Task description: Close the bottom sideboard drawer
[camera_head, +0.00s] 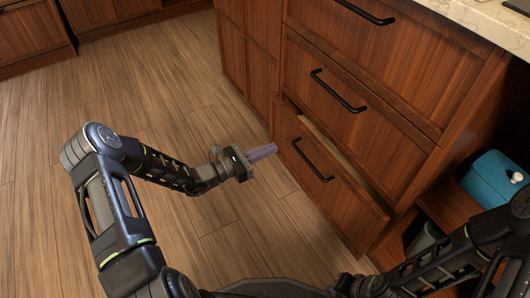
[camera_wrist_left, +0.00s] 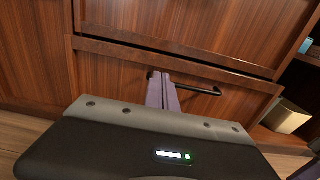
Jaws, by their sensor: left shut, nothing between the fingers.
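The bottom sideboard drawer (camera_head: 345,207) stands slightly open, with a narrow gap along its top edge in the head view. Its dark bar handle (camera_head: 313,160) runs across the front. My left gripper (camera_head: 267,151) is shut and empty, its purple-grey fingers pointing at the left part of the drawer front. In the left wrist view the fingers (camera_wrist_left: 162,92) overlap the left end of the handle (camera_wrist_left: 200,90) on the drawer front (camera_wrist_left: 112,78). I cannot tell whether they touch it. My right arm enters at the lower right of the head view; its fingers do not show.
Two drawers (camera_head: 345,110) above look shut. A light stone countertop (camera_head: 490,22) tops the sideboard. A teal box (camera_head: 492,178) sits on an open shelf at the right. The wooden floor (camera_head: 150,75) left of the sideboard is clear.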

